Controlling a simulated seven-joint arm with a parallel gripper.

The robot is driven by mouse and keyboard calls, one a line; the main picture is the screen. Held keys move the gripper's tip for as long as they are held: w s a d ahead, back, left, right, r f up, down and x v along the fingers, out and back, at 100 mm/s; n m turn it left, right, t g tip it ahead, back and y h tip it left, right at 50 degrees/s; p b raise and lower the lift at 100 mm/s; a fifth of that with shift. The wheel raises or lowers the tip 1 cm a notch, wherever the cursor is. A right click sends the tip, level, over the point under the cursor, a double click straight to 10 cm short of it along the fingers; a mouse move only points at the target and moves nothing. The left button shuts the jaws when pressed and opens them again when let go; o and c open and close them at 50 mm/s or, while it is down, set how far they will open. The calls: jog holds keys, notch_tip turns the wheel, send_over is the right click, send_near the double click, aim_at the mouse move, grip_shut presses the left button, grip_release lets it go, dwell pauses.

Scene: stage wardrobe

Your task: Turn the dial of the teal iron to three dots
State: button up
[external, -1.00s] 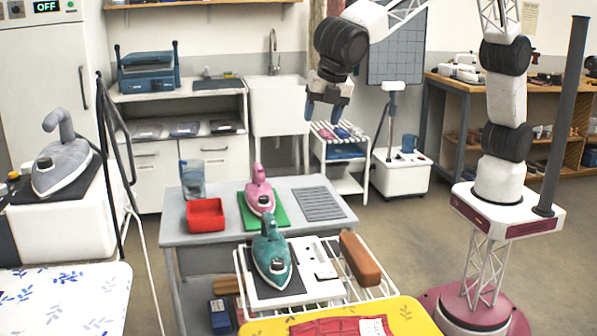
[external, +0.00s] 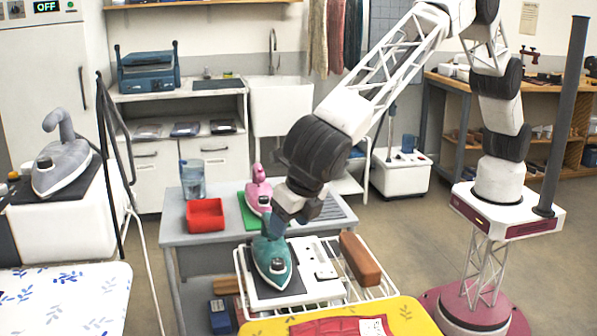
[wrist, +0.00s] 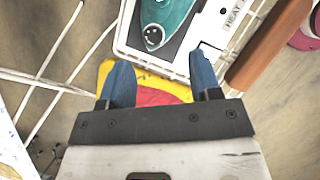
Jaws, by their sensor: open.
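The teal iron (external: 272,262) rests on a dark pad on a white stand, its tip toward the yellow board. In the wrist view the iron (wrist: 168,12) shows at the top edge, cut off by the frame. A round black dial (wrist: 153,37) with small white marks sits near its tip; its setting is too small to read. My gripper (external: 281,220) is close to the iron's handle, which it partly hides in the external view. In the wrist view its two blue fingers (wrist: 161,78) are apart with nothing between them, and the dial lies beyond the fingertips.
A brown wooden block (external: 360,260) lies right of the iron on the wire rack. A pink iron (external: 257,190) on a green mat and a red tray (external: 205,215) stand behind on the grey table. The yellow board (external: 400,313) is in front.

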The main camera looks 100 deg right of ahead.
aim_at(278, 261)
jog(key=shift+w+a+f+n, duration=0.15)
jog(key=shift+a+f, duration=0.25)
jog(key=shift+a, duration=0.1)
jog(key=shift+w+a+f+n, duration=0.15)
jog(key=shift+a+f, duration=0.25)
jog(key=shift+a, duration=0.1)
jog(key=shift+f, duration=0.1)
jog(key=shift+x, duration=3.8)
jog(key=shift+d, duration=0.15)
jog(key=c, duration=0.9)
jog(key=shift+c, duration=0.2)
